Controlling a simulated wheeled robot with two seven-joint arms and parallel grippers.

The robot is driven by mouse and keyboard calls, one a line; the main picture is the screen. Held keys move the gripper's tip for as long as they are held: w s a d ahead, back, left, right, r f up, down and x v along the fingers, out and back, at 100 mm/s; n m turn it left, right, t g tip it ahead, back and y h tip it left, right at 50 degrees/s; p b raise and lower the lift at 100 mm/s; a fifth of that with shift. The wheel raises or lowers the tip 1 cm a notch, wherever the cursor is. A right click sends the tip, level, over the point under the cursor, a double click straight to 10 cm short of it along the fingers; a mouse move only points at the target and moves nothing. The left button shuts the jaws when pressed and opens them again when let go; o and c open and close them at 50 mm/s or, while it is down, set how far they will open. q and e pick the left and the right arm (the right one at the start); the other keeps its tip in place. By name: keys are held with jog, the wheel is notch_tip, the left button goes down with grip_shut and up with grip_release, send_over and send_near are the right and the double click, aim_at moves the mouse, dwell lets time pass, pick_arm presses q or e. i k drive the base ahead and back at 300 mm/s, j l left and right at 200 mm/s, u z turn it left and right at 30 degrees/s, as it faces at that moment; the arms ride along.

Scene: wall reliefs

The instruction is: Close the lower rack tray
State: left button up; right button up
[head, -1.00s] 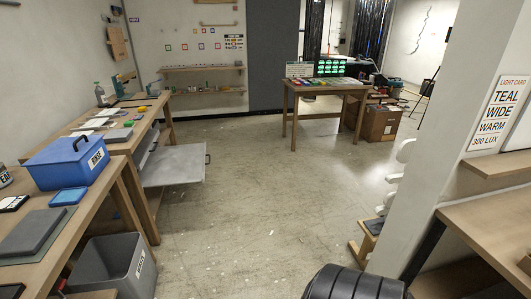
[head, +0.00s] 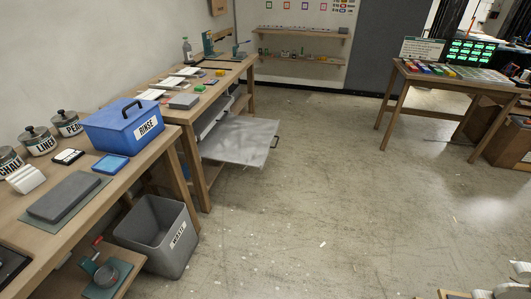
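The lower rack tray (head: 240,148) is a flat grey sheet under the back part of the left workbench. It is pulled out past the bench's front edge over the floor. A dark handle (head: 276,134) is on its outer right end. A second grey tray (head: 212,118) sits above it under the benchtop and seems to stick out much less. Neither of my grippers shows in the head view.
The left workbench (head: 140,180) carries a blue RINSE box (head: 124,126), jars and grey slabs. A grey waste bin (head: 158,236) stands on the floor in front of it. The floor (head: 330,190) right of the tray is clear. A table (head: 455,82) stands at the back right.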

aim_at(248, 141)
jog(key=i+l+u, duration=0.55)
jog(key=u, duration=0.25)
jog(key=i+l+u, duration=0.15)
jog(key=l+u, duration=0.3)
jog(key=i+l+u, duration=0.1)
jog(key=l+u, duration=0.3)
jog(key=i+l, duration=0.1)
jog(key=l, duration=0.5)
jog(key=i+l+u, duration=0.15)
jog(key=l, duration=1.1)
jog(key=i+l+u, duration=0.15)
jog(key=l, duration=0.5)
